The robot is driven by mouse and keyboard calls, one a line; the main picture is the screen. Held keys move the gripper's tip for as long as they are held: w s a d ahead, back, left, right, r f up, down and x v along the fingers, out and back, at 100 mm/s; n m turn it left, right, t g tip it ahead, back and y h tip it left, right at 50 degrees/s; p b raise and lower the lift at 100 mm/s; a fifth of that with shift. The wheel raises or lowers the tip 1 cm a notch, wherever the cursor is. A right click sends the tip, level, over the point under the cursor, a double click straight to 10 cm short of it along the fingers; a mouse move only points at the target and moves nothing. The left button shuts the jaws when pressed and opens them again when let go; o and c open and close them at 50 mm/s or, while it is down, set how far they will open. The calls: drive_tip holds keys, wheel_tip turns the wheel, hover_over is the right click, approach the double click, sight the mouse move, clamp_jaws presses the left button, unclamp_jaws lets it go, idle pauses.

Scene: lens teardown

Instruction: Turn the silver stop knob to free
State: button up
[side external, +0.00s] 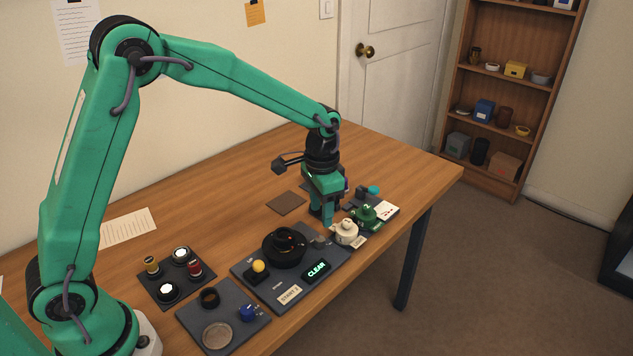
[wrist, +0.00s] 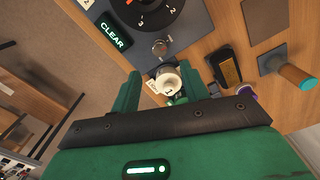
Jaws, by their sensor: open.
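The silver stop knob (wrist: 160,48) is a small round metal knob at the edge of the grey panel (wrist: 197,22), below the black numbered dial (wrist: 150,8) in the wrist view. In the side view the knob (side external: 318,241) is small and its pointing is too small to read. My gripper (side external: 327,222) hangs over the panel's far right end, fingers down. In the wrist view its two fingers (wrist: 158,72) are apart with nothing gripped. The knob shows beyond the fingertips, roughly in line with the gap; contact is not visible.
A cream knobbed piece (side external: 347,233) and a green one (side external: 367,216) stand close to my gripper. A lit CLEAR display (side external: 316,270) and a yellow knob (side external: 258,266) are on the panel. A brown mat (side external: 286,202) lies behind. Several coloured parts sit on plates at the left.

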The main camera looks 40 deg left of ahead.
sight(321, 238)
drive_tip(key=shift+f, duration=3.85)
clamp_jaws()
